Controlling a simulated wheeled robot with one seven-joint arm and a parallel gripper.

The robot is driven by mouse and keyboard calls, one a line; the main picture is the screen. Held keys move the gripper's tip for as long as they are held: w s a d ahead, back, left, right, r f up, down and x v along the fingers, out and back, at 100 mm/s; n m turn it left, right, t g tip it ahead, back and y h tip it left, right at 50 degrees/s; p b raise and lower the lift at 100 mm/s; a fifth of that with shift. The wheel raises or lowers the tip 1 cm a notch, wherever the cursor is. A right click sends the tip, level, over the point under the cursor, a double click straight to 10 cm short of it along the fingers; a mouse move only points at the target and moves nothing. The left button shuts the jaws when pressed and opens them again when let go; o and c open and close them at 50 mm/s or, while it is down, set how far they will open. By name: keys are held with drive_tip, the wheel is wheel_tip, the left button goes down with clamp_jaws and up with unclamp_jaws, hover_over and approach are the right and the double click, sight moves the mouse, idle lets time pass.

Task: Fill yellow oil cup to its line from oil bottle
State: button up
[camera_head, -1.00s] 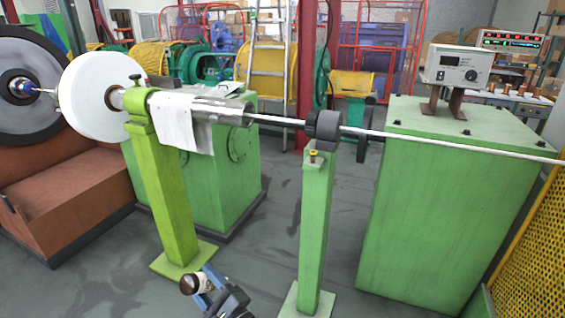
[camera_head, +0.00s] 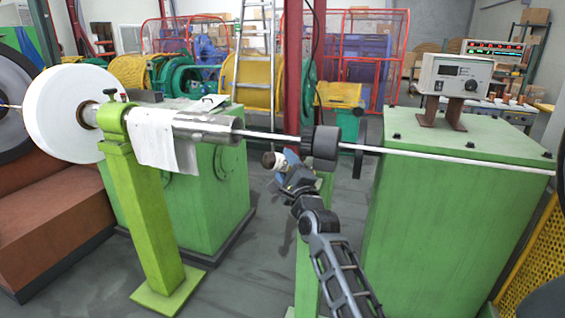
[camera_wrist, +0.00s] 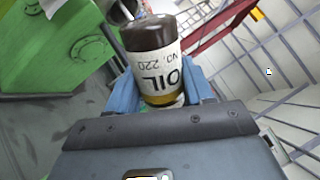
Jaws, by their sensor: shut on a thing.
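My gripper (camera_head: 286,172) is shut on the oil bottle, with the arm reaching up from the bottom of the head view. The oil bottle (camera_wrist: 158,55) fills the upper middle of the wrist view, between my blue fingers. It has a dark brown top, a white label reading OIL NO. 220, and amber oil showing at one end. In the head view its brown end (camera_head: 269,160) points to the upper left. The yellow oil cup is not visible now; my gripper and arm are in front of the green post (camera_head: 325,180) where a small yellow piece showed earlier.
A steel shaft with dark rollers (camera_head: 326,142) runs just above my gripper. A green-yellow post (camera_head: 145,210) stands left, and a large green cabinet (camera_head: 450,220) stands right. Open grey floor (camera_head: 245,265) lies left of my arm.

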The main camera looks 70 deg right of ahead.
drive_tip(key=shift+w+d+b, duration=0.25)
drive_tip(key=shift+d+b, duration=0.1)
drive_tip(key=shift+d, duration=0.05)
drive_tip(key=n+b, duration=0.1)
drive_tip(key=b, duration=0.2)
drive_tip(key=shift+a+r+n, duration=0.1)
drive_tip(key=shift+n, duration=0.2)
drive_tip(key=shift+a+r+n+t+b, duration=0.1)
drive_tip(key=shift+r+n+t+b, duration=0.3)
drive_tip(key=shift+b, duration=0.6)
drive_tip(key=shift+w+a+r+n+y+b, duration=0.1)
drive_tip(key=shift+r+n+y+b, duration=0.35)
drive_tip(key=shift+n+b, duration=0.5)
